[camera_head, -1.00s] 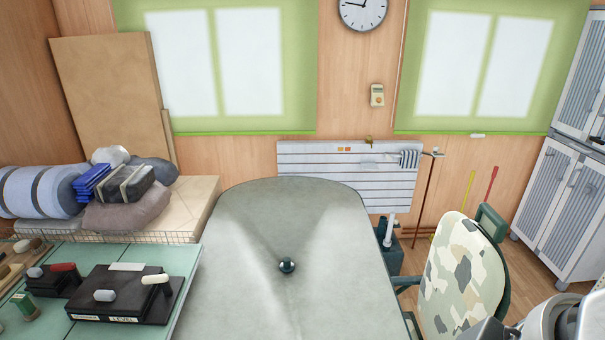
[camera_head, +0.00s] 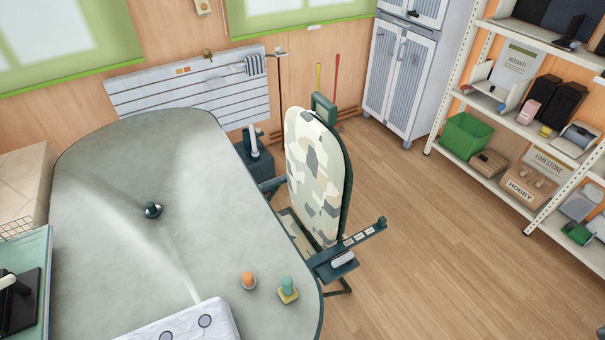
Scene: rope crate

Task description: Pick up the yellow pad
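A small piece with a green top and a flat yellow base (camera_head: 288,295) stands on the grey-green table (camera_head: 110,190), near its right edge. The yellow base is the closest thing to a yellow pad on the table; I cannot tell for sure that it is the pad. A small yellow item (camera_head: 545,131) also sits on the shelf at the right, too small to make out. An orange-topped piece (camera_head: 249,281) stands just left of the green one. Neither of my grippers shows in the head view.
A camouflage-backed chair (camera_head: 315,175) stands against the table's right side. A white item with dark rings (camera_head: 190,325) lies at the bottom edge, partly cut off. A dark knob (camera_head: 153,210) stands on the table. Shelves (camera_head: 490,190) hold a green bin (camera_head: 466,135). The wooden floor between is clear.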

